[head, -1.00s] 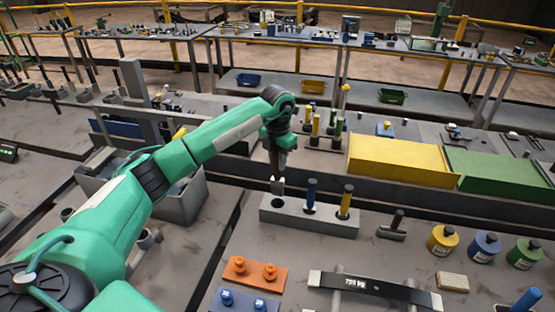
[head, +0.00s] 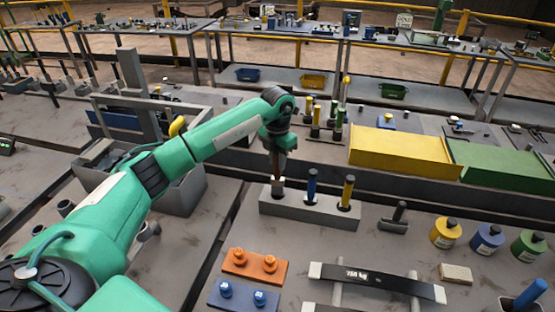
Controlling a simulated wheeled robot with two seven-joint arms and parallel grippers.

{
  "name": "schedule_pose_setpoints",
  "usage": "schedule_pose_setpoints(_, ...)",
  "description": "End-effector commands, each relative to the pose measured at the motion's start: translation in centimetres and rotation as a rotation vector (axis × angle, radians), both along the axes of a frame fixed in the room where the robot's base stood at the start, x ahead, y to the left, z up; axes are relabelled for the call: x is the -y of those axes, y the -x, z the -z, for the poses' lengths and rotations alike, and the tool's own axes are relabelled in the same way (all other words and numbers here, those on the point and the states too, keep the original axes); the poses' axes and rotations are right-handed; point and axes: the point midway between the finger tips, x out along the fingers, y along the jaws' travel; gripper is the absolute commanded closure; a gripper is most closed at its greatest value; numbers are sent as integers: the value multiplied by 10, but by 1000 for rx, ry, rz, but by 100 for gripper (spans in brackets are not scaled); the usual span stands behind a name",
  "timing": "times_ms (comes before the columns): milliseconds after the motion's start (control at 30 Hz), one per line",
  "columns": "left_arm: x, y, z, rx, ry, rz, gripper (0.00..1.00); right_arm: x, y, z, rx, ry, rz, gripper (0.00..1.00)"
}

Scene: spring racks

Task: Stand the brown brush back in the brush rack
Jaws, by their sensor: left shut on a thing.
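My left gripper (head: 277,150) is shut on the brown brush (head: 276,167) and points downward. The brush hangs upright below it, with its pale lower part at the left hole of the grey brush rack (head: 310,208). That hole is mostly hidden behind the brush, and I cannot tell how deep the tip is in it. A blue brush (head: 311,185) and a yellow brush (head: 347,190) stand in the rack's other holes. My right gripper is not in view.
A dark-handled tool (head: 397,216) stands right of the rack, then yellow (head: 445,232), blue and green containers. An orange plate (head: 254,264) with knobs lies in front. Yellow (head: 405,152) and green bins stand behind.

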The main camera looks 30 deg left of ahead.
Motion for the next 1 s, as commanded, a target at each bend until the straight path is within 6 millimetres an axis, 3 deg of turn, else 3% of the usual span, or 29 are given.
schedule_pose_setpoints(1000, 0, 0, 19, 0, 0, 0, 99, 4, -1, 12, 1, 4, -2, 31)
